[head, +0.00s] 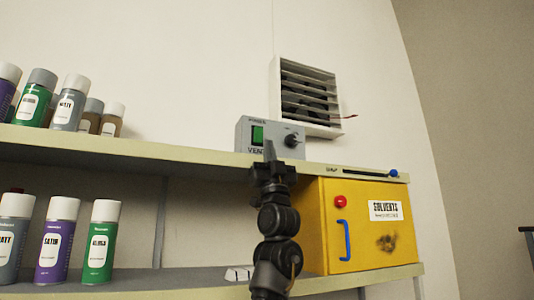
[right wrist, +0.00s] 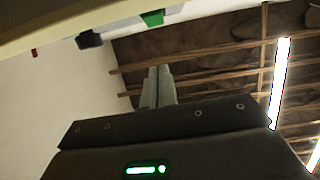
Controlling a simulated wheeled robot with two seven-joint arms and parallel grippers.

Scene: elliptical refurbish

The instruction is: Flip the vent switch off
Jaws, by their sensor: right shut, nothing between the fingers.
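The vent control box (head: 271,134) is a small grey box on the upper shelf, marked VENT. It bears a green rocker switch (head: 257,135) on its left and a black knob (head: 291,140) on its right. My right gripper (head: 269,148) is upright in front of the box, its fingertips just below and right of the green switch, hiding part of the box's front. Whether it touches the box I cannot tell. In the right wrist view its fingers (right wrist: 154,75) are together and empty, with a green piece (right wrist: 152,18) above them. My left gripper is not in view.
A louvred vent (head: 307,95) is on the wall behind the box. A yellow solvents cabinet (head: 350,260) with a blue handle stands below right, under the upper shelf (head: 130,150). Several spray cans (head: 62,235) stand on both shelves at the left.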

